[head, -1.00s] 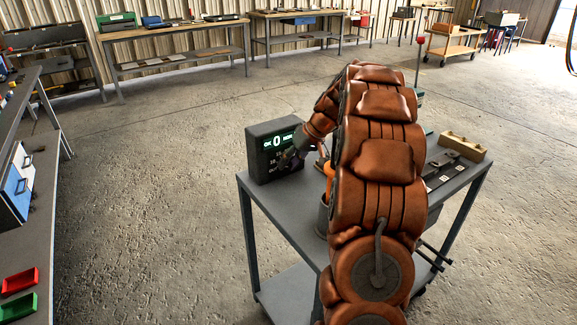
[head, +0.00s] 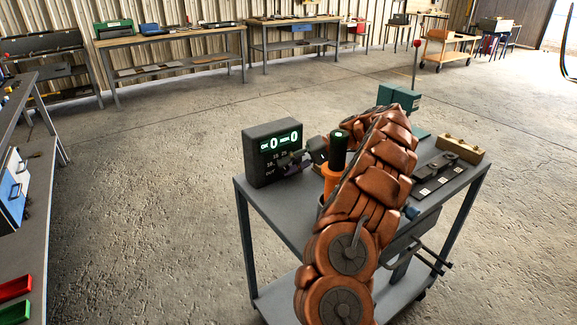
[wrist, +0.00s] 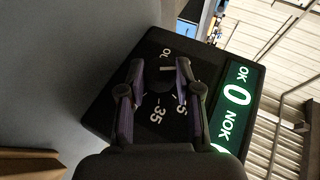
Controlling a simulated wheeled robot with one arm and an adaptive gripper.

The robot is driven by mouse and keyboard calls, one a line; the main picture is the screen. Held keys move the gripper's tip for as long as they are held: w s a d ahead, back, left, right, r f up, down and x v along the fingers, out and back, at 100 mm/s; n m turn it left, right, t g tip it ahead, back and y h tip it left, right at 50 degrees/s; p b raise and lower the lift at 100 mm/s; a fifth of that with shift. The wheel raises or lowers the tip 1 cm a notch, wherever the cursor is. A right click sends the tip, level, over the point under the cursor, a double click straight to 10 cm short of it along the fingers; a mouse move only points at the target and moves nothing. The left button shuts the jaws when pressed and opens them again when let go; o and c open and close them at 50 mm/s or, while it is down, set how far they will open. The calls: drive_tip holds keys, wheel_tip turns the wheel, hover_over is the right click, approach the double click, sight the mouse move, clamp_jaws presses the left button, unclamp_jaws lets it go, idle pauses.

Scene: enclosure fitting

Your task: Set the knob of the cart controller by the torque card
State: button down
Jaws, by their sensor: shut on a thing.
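The cart controller (head: 262,168) is a dark box with a lit green display, standing at the left end of the grey cart (head: 290,215). In the wrist view its display (wrist: 234,100) reads OK 0 and NOK, with a second number partly cut off. My gripper (head: 291,163) is at the controller's front face. In the wrist view my gripper (wrist: 160,78) has its fingers on both sides of the dark knob, shut on it. A white mark (wrist: 166,69) and dial numbers, including 35, show around the fingers. The knob's outline is mostly hidden. I cannot pick out the torque card.
Floor around the cart is clear.

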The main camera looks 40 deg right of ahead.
sight(289, 135)
idle(0.7)
drive_tip(key=c, duration=0.8)
unclamp_jaws()
drive_tip(key=shift+r, duration=4.9)
